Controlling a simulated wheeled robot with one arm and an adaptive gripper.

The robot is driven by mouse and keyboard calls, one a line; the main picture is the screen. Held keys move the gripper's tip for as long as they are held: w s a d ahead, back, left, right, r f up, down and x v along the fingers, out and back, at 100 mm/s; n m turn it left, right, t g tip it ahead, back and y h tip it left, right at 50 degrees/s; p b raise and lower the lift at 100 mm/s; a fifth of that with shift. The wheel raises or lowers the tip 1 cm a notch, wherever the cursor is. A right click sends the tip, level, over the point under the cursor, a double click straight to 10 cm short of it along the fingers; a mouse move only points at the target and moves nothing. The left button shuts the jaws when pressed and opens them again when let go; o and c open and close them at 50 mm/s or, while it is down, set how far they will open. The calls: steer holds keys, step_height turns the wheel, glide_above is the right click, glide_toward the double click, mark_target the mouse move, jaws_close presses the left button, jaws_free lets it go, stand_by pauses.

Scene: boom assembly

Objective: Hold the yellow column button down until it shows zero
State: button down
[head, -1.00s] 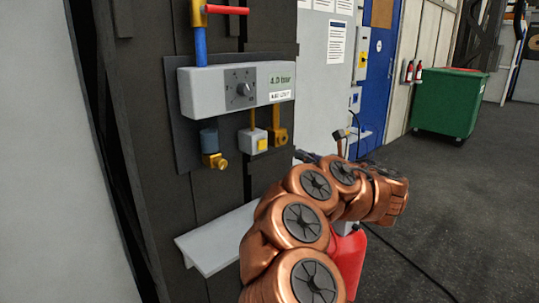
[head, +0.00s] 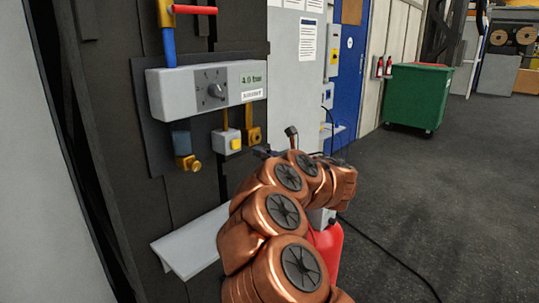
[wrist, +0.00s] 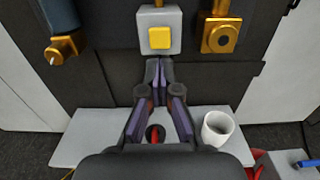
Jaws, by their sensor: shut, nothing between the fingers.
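The yellow button (head: 236,144) sits on a small light-grey box below the grey regulator panel (head: 165,98) on the dark column. The panel's green display (head: 251,79) seems to read 4.0 bar. In the wrist view the yellow button (wrist: 160,38) faces me, just above and beyond the fingertips. My gripper (wrist: 159,66) is shut and empty, its tips pointing at the column just below the button box. I see no clear contact with the button. In the head view only the dark tip of my gripper (head: 263,152) shows, right of the box.
A brass fitting (wrist: 220,38) hangs close right of the box, and a blue-grey filter (wrist: 60,18) is to the left. A light shelf (wrist: 90,125) below holds a white cup (wrist: 217,128). A green bin (head: 416,97) stands far right on open floor.

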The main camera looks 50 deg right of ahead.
mark_target(237, 145)
steer(key=w+p, duration=0.1)
steer(key=w, duration=0.6)
steer(key=shift+w+d, duration=0.1)
steer(key=shift+w, duration=0.2)
